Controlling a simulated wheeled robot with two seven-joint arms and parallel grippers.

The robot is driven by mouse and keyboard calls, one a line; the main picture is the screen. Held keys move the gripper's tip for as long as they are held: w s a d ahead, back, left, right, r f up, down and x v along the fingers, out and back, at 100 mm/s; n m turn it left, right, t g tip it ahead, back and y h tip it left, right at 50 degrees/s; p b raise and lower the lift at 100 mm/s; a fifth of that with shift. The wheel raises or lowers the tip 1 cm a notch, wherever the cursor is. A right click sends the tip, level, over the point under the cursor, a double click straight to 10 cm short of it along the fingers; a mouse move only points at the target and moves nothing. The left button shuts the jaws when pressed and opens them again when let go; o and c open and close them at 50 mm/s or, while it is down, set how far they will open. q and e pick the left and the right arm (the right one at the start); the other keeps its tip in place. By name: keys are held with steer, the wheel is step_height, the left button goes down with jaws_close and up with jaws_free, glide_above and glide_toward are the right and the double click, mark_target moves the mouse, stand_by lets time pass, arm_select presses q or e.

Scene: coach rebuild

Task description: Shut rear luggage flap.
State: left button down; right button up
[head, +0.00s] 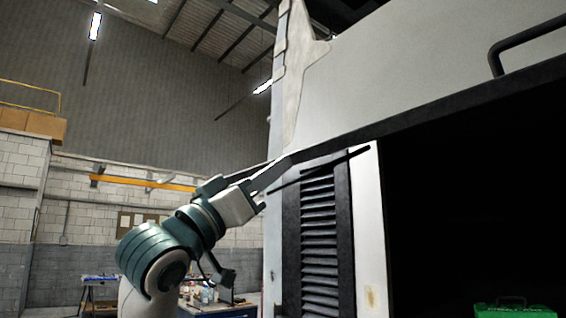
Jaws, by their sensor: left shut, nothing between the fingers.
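The luggage flap (420,75) is a pale grey panel with a dark lower edge, raised open across the upper right of the head view. A black bar handle (497,58) sits on its face at the right. Below it is the dark, open luggage bay (460,210). My left gripper (274,177) is shut and empty, by the left end of the flap's lower edge; I cannot tell if it touches the flap. My right gripper is not in view.
A black louvred grille (320,230) and a pale, stained body post (369,240) stand left of the bay. A thin black bar (325,168) slants across the grille's top. A green box (515,311) shows low in the bay. A cluttered workbench (215,308) stands behind my arm.

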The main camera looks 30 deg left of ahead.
arm_select(q)
steer(key=s+r+m+h, duration=0.1)
steer(key=s, duration=0.5)
steer(key=shift+s+d+r+t, duration=0.25)
steer(key=shift+t, duration=0.05)
steer(key=p+x, duration=0.6)
steer(key=x, duration=0.4)
steer(key=shift+w+d+f+p, duration=0.1)
steer(key=shift+w+f+p, duration=0.2)
steer(key=shift+f, duration=0.35)
steer(key=shift+w+d+f+p, duration=0.1)
steer(key=shift+w+f+p, duration=0.1)
steer(key=shift+f+p, duration=0.3)
steer(key=shift+w+d+f+p, duration=0.1)
steer(key=shift+w+f+p, duration=0.1)
steer(key=shift+f, duration=0.55)
